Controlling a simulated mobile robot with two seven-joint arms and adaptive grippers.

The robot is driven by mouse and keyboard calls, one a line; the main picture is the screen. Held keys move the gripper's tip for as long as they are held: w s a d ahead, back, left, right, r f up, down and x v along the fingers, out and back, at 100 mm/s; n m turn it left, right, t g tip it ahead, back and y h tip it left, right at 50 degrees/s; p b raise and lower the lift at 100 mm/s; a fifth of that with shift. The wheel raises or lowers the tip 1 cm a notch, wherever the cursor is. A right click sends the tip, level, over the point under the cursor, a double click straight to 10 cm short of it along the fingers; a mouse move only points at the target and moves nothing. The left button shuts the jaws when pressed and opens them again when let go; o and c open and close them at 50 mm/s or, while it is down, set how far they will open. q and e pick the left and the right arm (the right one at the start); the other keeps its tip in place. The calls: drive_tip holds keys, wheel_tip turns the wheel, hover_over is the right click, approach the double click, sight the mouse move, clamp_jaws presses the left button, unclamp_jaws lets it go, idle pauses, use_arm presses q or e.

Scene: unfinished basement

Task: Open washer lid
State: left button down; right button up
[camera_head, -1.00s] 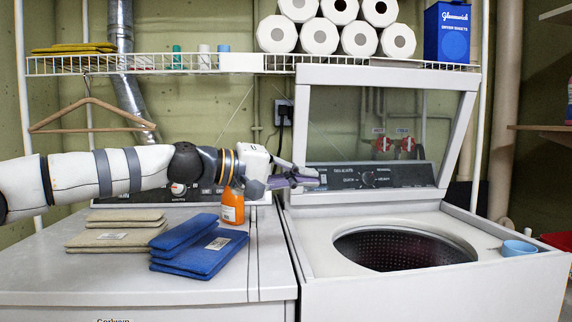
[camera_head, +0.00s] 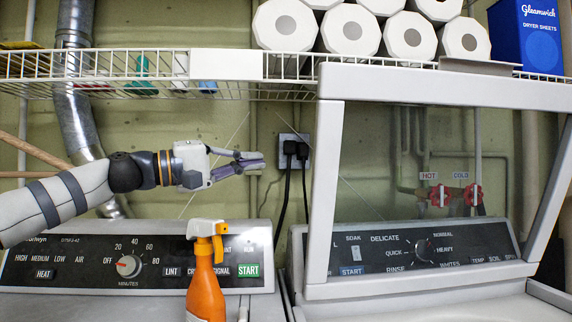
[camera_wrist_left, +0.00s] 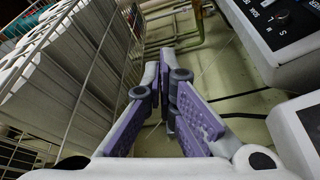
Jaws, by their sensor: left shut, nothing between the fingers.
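The washer lid (camera_head: 440,86) stands raised, its pale frame tilted up around a see-through pane. The washer's control panel (camera_head: 405,256) shows through and below it. The tub opening is below the picture now. My left gripper (camera_head: 256,163) is shut and empty. It is in the air left of the lid's left edge, above the dryer's control panel (camera_head: 130,268), apart from both. In the left wrist view its purple-padded fingers (camera_wrist_left: 172,72) are together with nothing between them. My right gripper is not in view.
A wire shelf (camera_head: 110,66) with white paper rolls (camera_head: 348,30) and a blue dryer-sheet box (camera_head: 530,38) runs above. An orange spray bottle (camera_head: 205,290) stands below my left gripper. A wall outlet with black cords (camera_head: 295,150) is close to its fingertips.

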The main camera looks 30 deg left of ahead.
use_arm(q)
drive_tip(key=w+d, duration=0.4)
drive_tip(key=d, duration=0.4)
drive_tip(key=shift+w, duration=0.2)
drive_tip(key=shift+d+f, duration=0.1)
drive_tip(key=shift+f, duration=0.05)
